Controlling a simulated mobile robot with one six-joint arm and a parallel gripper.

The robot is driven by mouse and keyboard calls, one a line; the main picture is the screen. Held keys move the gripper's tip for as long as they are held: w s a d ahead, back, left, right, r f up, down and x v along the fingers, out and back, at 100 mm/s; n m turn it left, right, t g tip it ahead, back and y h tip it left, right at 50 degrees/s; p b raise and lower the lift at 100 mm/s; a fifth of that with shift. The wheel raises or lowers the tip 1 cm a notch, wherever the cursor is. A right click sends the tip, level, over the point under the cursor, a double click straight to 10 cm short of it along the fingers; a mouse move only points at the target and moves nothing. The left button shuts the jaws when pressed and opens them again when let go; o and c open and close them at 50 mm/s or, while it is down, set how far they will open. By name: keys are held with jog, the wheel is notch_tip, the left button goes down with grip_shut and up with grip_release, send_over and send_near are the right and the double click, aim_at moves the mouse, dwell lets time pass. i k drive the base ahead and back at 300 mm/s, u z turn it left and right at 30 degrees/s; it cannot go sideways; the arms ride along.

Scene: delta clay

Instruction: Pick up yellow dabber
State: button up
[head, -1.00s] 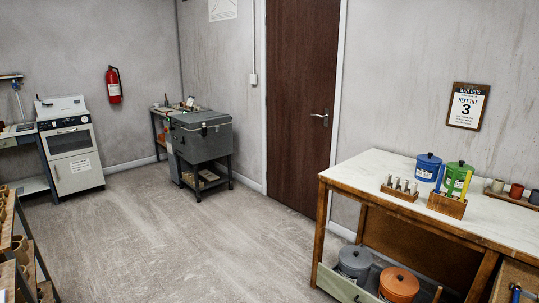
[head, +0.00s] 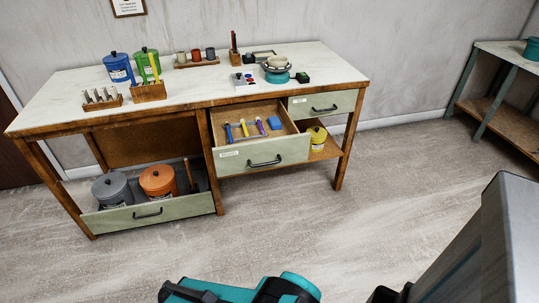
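Two yellow candidates for the dabber show in the head view, and I cannot tell which one it is. One yellow stick (head: 244,127) lies in the open upper drawer (head: 263,158) of the workbench, between a blue stick (head: 228,132) and a purple one (head: 260,126). Another yellow stick (head: 153,66) stands upright in a small wooden holder (head: 149,92) on the bench top, in front of a green lidded pot (head: 143,63). My gripper is not recognizable in view; teal and black parts of my own arm show at the bottom edge.
The workbench (head: 200,84) stands ahead against the wall. An open lower drawer (head: 118,222) holding grey and orange pots sticks out at left. A blue sponge-like block (head: 274,123) lies in the upper drawer. Floor (head: 330,225) before the bench is clear. A side table (head: 505,93) stands at right.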

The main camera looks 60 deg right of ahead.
aim_at(241, 120)
jog(key=u, duration=1.45)
jog(key=k, duration=0.15)
jog(key=z, duration=3.1)
jog(key=i, duration=0.6)
jog(key=z, duration=0.2)
jog(key=k, duration=0.6)
jog(key=u, duration=0.05)
